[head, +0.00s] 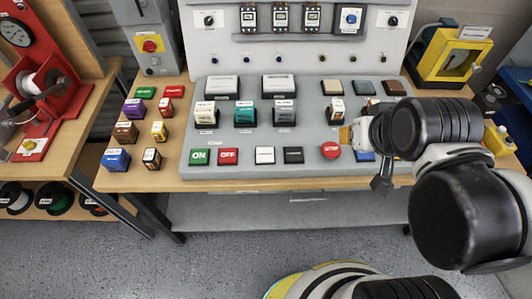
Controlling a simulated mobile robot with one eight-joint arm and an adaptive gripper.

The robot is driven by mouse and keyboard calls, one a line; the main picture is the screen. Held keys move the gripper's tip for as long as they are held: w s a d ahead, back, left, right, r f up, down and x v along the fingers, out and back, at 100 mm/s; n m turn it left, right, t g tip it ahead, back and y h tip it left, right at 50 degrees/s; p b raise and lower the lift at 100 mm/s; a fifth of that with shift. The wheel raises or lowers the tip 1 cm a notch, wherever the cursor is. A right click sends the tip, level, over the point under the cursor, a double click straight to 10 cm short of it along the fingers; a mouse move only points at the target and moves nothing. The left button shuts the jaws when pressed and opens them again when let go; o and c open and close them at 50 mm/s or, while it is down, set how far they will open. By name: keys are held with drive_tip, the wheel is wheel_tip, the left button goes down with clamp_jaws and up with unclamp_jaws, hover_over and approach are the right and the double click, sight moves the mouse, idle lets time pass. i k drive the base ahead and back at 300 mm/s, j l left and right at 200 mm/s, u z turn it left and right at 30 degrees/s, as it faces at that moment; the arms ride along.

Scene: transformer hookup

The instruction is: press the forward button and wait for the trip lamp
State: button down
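A sloping grey panel (310,178) on the wooden bench carries a front row of buttons. They are a green ON button (199,157), a red OFF button (228,156), a white button (265,155), a black button (293,155), a round red button (331,150) and a partly hidden blue button (364,156). I cannot read which one is forward. Small dark lamps (246,59) line the upright back board; none looks clearly lit, and I cannot tell which is the trip lamp. My gripper (366,150) is over the panel's right side, beside the red button; its fingers are partly hidden.
Small coloured blocks (116,159) stand on the bench's left. A yellow box (452,55) stands at the back right. Terminal blocks and modules (245,113) sit mid-panel. A red machine (40,85) is on the left table. The floor in front is clear.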

sight(264, 155)
drive_tip(key=k+j+z, duration=0.55)
drive_tip(key=k+j, duration=0.15)
